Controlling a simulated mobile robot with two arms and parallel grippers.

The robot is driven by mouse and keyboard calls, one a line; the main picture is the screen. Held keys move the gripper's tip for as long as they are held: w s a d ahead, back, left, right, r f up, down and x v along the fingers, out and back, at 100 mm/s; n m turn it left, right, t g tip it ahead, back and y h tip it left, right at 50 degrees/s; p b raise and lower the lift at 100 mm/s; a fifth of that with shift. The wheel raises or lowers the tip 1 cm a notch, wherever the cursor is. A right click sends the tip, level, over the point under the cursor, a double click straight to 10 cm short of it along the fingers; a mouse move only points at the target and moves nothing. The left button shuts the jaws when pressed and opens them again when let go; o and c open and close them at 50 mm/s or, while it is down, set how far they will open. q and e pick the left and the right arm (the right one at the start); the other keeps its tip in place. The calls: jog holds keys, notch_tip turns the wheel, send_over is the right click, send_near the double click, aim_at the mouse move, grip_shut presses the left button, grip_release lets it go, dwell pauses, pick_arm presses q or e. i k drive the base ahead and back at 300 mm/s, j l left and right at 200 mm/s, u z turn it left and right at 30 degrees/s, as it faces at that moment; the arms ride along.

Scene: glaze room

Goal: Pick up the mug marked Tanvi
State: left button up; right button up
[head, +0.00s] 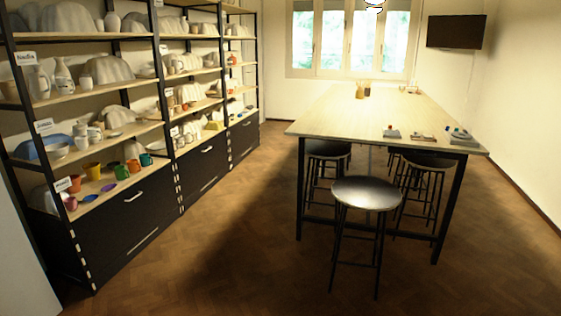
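Several coloured mugs stand on the lowest open shelf (100,190) of the rack at the left. Among them are a yellow mug (93,171), a green mug (122,171) and a teal mug (146,159). Pale cups and mugs stand on the shelves above. White name cards hang on the shelf edges; one card (26,58) at the upper left seems to read "Nadia", and the others are too small to read surely. I cannot make out the name Tanvi on any mug or card. Neither of my grippers is in view.
Black drawers (125,222) run under the shelves. A long wooden table (350,120) stands at the right, with small items on top. A black stool (366,194) stands before it, with more stools beneath. The herringbone floor (225,235) between rack and table is clear.

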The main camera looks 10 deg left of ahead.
aim_at(180, 140)
jog(key=i+u, duration=0.35)
jog(key=i, duration=2)
